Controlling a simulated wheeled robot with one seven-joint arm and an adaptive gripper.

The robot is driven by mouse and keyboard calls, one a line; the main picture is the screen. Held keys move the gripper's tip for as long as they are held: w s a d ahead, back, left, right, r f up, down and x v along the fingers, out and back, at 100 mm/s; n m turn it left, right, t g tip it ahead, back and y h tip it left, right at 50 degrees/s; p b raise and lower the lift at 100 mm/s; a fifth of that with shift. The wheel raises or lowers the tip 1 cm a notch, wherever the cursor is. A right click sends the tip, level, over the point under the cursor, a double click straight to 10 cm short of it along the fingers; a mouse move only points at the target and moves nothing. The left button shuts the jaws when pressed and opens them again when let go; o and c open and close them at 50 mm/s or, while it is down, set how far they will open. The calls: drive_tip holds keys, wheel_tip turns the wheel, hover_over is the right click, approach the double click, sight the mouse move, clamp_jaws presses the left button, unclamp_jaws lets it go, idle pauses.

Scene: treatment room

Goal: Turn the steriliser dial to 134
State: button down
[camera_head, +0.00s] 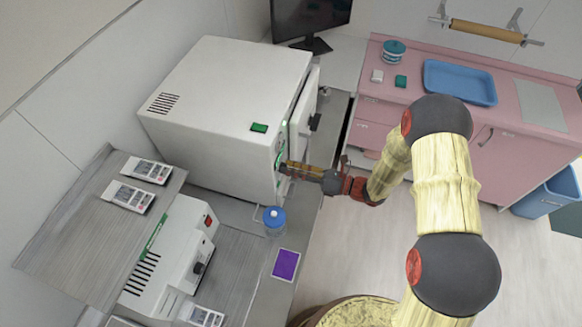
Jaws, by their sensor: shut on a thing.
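The steriliser (220,95) is a large white box on the counter, seen from above, with a green label on its top. Its door (300,112) on the right side stands slightly out from the body. The dial (279,161) is a small green-edged shape on the front face, mostly covered by my gripper. My gripper (286,168) is at that face, its fingers shut on the dial. The arm reaches in from the right. The dial's numbers and pointer cannot be read from here.
A blue-lidded jar (273,220) stands just below my gripper, near the counter edge. A purple card (286,264) lies by it. A white device (170,255) sits at lower left under a shelf (95,225). A pink cabinet with a blue tray (460,82) is behind my arm. Floor is open at right.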

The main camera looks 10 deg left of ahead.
drive_tip(key=shift+m, duration=0.4)
drive_tip(key=c, duration=1.5)
unclamp_jaws()
drive_tip(key=shift+d, duration=0.1)
drive_tip(key=d, duration=0.4)
drive_tip(key=s+d, duration=0.1)
drive_tip(key=d, duration=0.6)
drive_tip(key=shift+s+d+r, duration=0.2)
drive_tip(key=shift+d+r, duration=0.1)
drive_tip(key=shift+d, duration=0.1)
